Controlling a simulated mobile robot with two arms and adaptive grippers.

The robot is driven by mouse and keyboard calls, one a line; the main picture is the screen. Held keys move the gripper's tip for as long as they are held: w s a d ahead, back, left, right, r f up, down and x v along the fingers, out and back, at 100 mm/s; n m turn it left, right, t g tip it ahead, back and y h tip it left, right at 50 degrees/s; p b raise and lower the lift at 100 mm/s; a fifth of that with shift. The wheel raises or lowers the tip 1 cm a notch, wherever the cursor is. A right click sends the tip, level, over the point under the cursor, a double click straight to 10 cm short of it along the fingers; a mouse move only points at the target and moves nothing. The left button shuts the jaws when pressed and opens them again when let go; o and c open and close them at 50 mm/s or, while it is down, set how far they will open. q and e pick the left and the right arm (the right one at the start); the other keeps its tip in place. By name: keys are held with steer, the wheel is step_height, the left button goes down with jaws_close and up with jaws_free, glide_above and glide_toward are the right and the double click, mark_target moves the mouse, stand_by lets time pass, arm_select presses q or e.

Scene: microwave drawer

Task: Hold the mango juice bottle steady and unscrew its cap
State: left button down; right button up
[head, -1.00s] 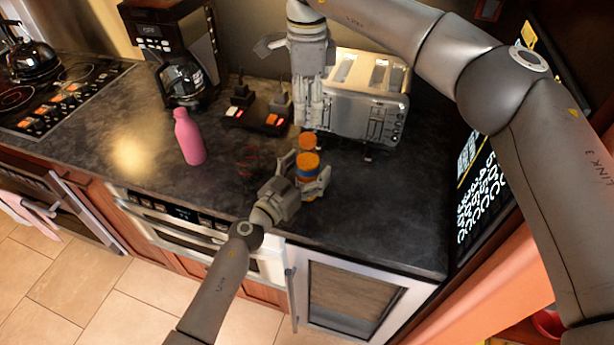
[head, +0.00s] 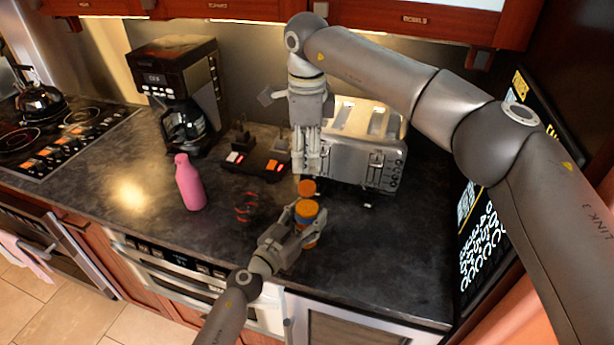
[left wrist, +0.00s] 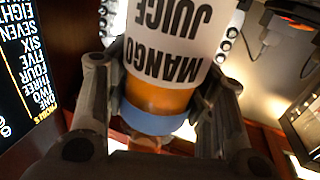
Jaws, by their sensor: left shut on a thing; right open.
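The mango juice bottle (head: 309,211) stands on the dark counter, orange with a blue band near its upper end. My left gripper (head: 303,221) is shut around it from the front left. In the left wrist view the bottle (left wrist: 168,55) shows upside down, its white label reading MANGO JUICE, with a finger at each side near the blue band.
A silver toaster (head: 362,150) stands close behind and right of my right gripper. A pink bottle (head: 189,183) and a coffee maker (head: 178,95) are to the left. A small dark device with lit switches (head: 255,160) lies between. The counter front right is clear.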

mark_target(307, 185)
steer(key=m, duration=1.4)
steer(key=shift+m, duration=0.4)
steer(key=m, duration=0.4)
steer(key=shift+m, duration=0.3)
steer(key=m, duration=1.9)
steer(key=shift+f, duration=0.25)
step_height(307, 185, down, 8)
steer(key=shift+r, duration=0.2)
steer(key=shift+c, duration=0.2)
